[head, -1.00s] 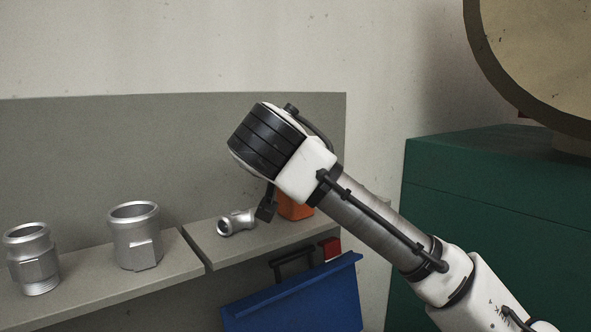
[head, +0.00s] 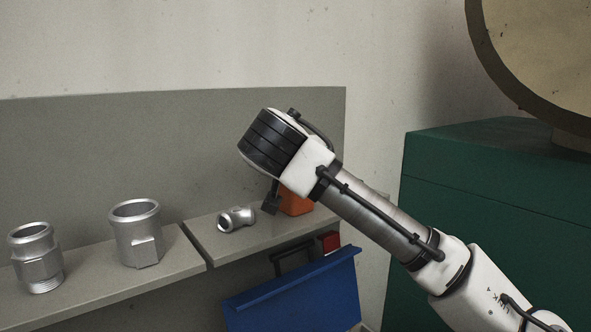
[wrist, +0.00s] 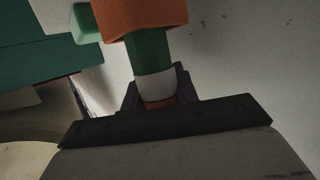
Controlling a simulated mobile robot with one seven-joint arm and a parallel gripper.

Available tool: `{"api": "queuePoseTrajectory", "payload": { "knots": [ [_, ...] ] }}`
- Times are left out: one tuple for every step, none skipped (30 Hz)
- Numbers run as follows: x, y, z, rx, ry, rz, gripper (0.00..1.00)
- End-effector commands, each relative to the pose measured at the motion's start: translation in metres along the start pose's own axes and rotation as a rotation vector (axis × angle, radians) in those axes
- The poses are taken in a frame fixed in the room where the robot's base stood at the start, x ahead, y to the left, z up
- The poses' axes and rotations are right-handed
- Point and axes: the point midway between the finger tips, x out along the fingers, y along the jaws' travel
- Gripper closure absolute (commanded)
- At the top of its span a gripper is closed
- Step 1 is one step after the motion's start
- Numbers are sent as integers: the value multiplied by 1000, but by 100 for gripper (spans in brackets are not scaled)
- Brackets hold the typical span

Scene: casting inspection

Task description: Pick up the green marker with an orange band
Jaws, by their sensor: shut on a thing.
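In the wrist view the green marker (wrist: 150,55) runs from an orange block-like thing (wrist: 140,14) at the top down to my gripper (wrist: 160,98). Below its green part is a pale band, then orange between the dark jaws. My gripper is shut on the marker's lower end. The wrist view does not settle whether the orange thing is a holder around the marker or stands in front of it. In the head view my arm's end hides the jaws and the marker. An orange container (head: 296,203) shows partly behind my wrist, on the shelf.
Metal fittings stand on the shelf: one at far left (head: 36,258), a larger one (head: 136,233), and a small elbow (head: 236,220) close to my wrist. A blue bin (head: 295,292) is below the shelf edge. A green cabinet (head: 490,215) stands at right.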

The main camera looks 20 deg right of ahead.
Motion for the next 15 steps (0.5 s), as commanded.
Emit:
{"api": "queuePoseTrajectory", "payload": {
  "knots": [
    [0, 0, 0, 0, 0, 0, 93],
    [0, 0, 0, 0, 1, 0, 93],
    [0, 0, -1, 0, 1, 0, 93],
    [0, 0, -1, 0, 1, 0, 93],
    [-1, 0, -2, 1, 1, 0, 93],
    [-1, 0, -4, 1, 1, 0, 93],
    [-2, 0, -6, 1, 2, 0, 93],
    [-2, 0, -8, 0, 2, 0, 93],
    [-3, -1, -11, 0, 2, 0, 93],
    [-4, -1, -14, 0, 2, 0, 93],
    [-6, -1, -18, 2, 2, -1, 93],
    [-8, -1, -24, 2, 1, -1, 93],
    [-9, -1, -29, 2, 0, -2, 93],
    [-11, -2, -35, 3, 2, -3, 93],
    [-13, -2, -43, 1, 2, -2, 93]
  ]
}}
